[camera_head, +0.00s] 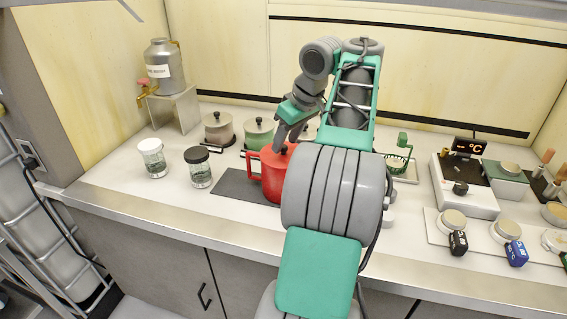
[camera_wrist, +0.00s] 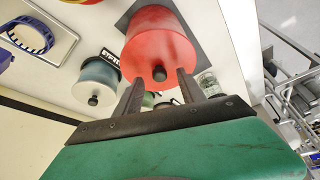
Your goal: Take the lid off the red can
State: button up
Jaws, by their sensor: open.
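The red can (camera_head: 270,182) stands upright on a dark mat on the counter, with its red lid on. In the wrist view the red can (camera_wrist: 158,40) shows from above, and a dark knob (camera_wrist: 159,74) stands out from the lid. My gripper (camera_wrist: 160,78) is open, its two dark fingers on either side of the knob in this view. Whether they touch the knob I cannot tell. In the head view my gripper (camera_head: 280,145) is just above the can's top, and my arm hides the can's right side.
A grey can (camera_head: 218,132) and a green can (camera_head: 258,134) stand close behind. Two glass jars, one white-lidded (camera_head: 152,160) and one black-lidded (camera_head: 198,168), stand to the left. The dark mat (camera_head: 232,188) has bare room left of the can. A green basket (camera_head: 398,162) is at right.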

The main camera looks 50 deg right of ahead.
jog(key=shift+x, duration=0.85)
jog(key=shift+r, duration=0.1)
grip_shut()
